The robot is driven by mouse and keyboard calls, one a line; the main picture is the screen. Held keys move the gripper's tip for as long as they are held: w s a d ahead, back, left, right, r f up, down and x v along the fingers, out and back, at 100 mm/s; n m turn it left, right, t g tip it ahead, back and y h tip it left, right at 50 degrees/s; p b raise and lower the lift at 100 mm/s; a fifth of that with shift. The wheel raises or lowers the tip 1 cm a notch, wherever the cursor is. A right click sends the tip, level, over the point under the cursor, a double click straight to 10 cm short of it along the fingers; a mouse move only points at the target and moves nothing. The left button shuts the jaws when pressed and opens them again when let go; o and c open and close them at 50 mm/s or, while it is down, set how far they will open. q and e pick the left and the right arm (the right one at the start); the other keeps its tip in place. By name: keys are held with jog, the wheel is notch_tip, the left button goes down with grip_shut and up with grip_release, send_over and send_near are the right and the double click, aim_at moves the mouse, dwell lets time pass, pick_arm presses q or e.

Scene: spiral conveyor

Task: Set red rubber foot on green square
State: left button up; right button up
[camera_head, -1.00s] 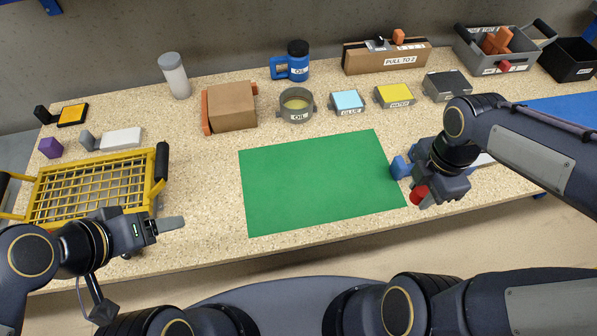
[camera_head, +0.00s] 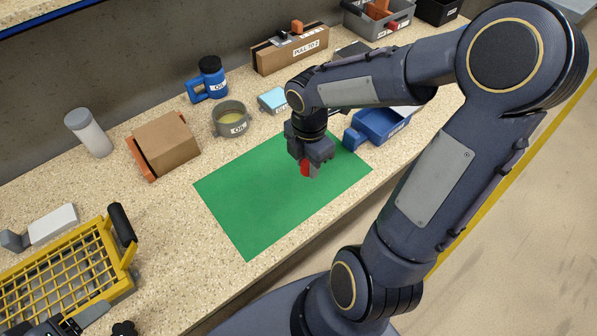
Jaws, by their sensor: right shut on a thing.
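The green square (camera_head: 250,205) lies flat on the speckled bench near its front edge. My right gripper (camera_head: 307,170) is over the right part of the green square, pointing down. It is shut on the red rubber foot (camera_head: 305,168), which shows as a small red piece between the fingers. I cannot tell whether the foot touches the green surface. My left gripper (camera_head: 60,328) shows only in part at the bottom left edge, by the yellow basket; its fingers cannot be made out.
Behind are a grey oil pot (camera_head: 231,120), a cardboard box (camera_head: 165,145), a blue oil can (camera_head: 208,80) and a light blue glue box (camera_head: 273,99). A yellow basket (camera_head: 75,270) stands at the left.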

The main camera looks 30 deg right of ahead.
aim_at(300, 178)
jog(key=w+f, duration=0.2)
jog(key=f, duration=0.1)
jog(key=shift+w+f, duration=0.2)
jog(key=shift+w, duration=0.15)
jog(key=shift+w+f+b, duration=0.15)
jog(key=shift+f+b, duration=0.5)
jog(key=shift+f, duration=1)
jog(key=shift+f, duration=0.1)
jog(key=o, duration=1)
jog(key=shift+c, duration=0.2)
